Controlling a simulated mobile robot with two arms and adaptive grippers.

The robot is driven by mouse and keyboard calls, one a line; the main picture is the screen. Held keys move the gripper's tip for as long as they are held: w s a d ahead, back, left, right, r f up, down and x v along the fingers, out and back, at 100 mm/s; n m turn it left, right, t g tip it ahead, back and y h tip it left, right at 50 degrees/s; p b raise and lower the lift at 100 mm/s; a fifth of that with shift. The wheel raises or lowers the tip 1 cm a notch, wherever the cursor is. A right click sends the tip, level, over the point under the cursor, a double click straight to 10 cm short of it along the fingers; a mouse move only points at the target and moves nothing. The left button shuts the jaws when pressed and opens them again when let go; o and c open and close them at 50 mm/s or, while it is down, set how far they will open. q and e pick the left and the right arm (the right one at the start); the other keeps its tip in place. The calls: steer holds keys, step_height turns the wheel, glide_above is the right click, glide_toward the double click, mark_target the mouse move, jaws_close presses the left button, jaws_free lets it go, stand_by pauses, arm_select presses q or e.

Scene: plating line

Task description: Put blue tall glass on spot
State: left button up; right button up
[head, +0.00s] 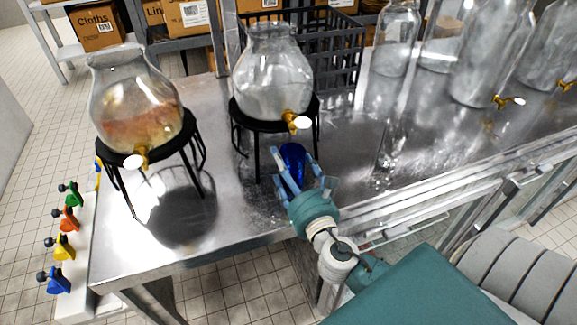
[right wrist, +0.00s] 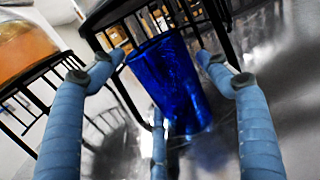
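The blue tall glass (head: 292,158) is in front of the middle dispenser. It fills the centre of the right wrist view (right wrist: 170,85), where it appears tilted. My right gripper (head: 294,172) has its fingers around the glass. I cannot tell whether the glass base touches the counter. No marked spot can be made out. My left gripper is not in view.
The middle glass dispenser (head: 272,80) stands on a black stand (head: 240,120) just behind the glass. Another dispenser (head: 133,105) with amber liquid stands to the left. Large clear bottles (head: 480,65) line the back right. The metal counter (head: 370,190) is clear to the gripper's right.

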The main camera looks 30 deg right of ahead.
steer(key=shift+s, duration=0.1)
steer(key=v, duration=1.2)
steer(key=shift+f, duration=0.1)
